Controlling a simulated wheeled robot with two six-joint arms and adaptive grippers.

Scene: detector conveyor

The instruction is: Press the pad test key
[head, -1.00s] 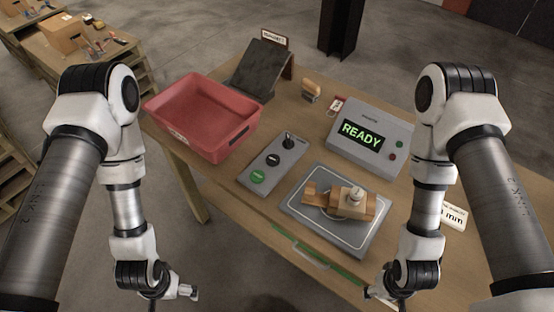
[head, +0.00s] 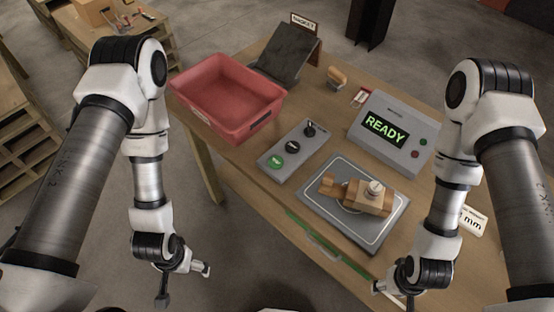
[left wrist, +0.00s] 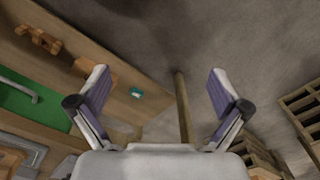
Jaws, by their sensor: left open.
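The lettering on the buttons is too small to read.
A grey device (head: 410,150) showing READY stands behind the pad. A red bin (head: 225,95) stands at the table's left, with a dark sloped stand (head: 285,55) behind it. A green strip (head: 340,260) runs along the front edge.

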